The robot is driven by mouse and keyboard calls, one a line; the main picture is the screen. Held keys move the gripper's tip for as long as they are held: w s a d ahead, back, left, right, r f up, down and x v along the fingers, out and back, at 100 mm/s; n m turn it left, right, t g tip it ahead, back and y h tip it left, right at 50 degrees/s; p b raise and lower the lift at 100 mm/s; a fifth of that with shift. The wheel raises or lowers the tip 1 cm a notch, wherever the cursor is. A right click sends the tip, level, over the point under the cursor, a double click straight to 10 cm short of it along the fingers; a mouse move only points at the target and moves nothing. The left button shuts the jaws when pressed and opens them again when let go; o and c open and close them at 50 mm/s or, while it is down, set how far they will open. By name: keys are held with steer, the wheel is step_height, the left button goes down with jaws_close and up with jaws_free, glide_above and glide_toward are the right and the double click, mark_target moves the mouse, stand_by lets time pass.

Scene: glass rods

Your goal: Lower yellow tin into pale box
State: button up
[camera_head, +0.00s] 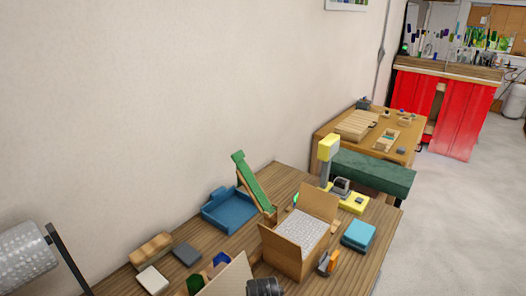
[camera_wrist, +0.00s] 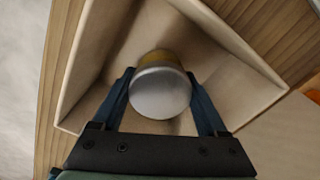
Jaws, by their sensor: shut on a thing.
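In the wrist view, the yellow tin (camera_wrist: 160,59) shows a round grey-white end towards me and a thin yellow band of its side. My gripper (camera_wrist: 160,80) is shut on it, with one dark blue finger on each side. The pale box (camera_wrist: 98,45) is open, and its slanting walls surround the tin in this view. I cannot tell how far the tin is above the box floor or whether it touches it. In the head view, a pale panel (camera_head: 230,280) at the bottom edge may be part of this box; the tin is not visible there.
The wooden table (camera_head: 135,284) also holds an open cardboard box (camera_head: 286,251) with white filling, a blue tray (camera_head: 229,211), a green ramp (camera_head: 254,182), a turquoise block (camera_head: 358,236) and a yellow stand (camera_head: 326,160). Small blocks lie to the left. A second table (camera_head: 330,141) stands behind.

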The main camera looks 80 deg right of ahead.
steer(key=shift+f+b, duration=0.55)
steer(key=shift+f, duration=0.2)
stand_by(0.4)
steer(key=o, duration=1.4)
step_height(320, 180, up, 13)
steer(key=shift+b, duration=0.35)
